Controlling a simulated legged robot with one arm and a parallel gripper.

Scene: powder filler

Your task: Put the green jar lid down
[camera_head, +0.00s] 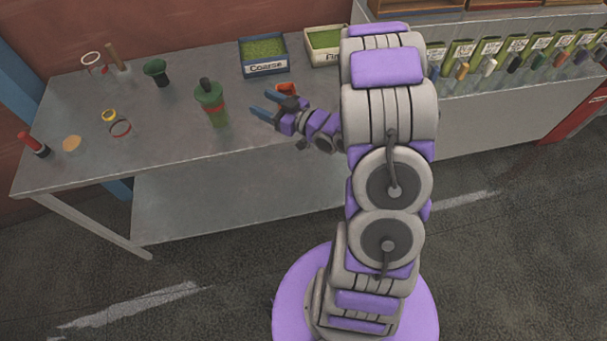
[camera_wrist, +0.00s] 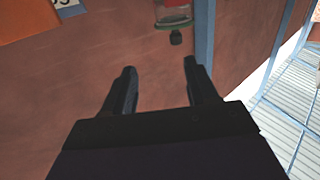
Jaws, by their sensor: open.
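A green jar (camera_head: 216,116) stands upright on the grey table in the head view. A green lid (camera_head: 208,96) with a dark knob sits at its top; I cannot tell how it is seated.
The table (camera_head: 235,165) also holds a green funnel (camera_head: 156,70), a red-and-black tool (camera_head: 34,145), rings (camera_head: 119,127) and a bin marked Coarse (camera_head: 264,54). A small orange object (camera_head: 287,89) is close behind my gripper. The table's front middle is clear.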

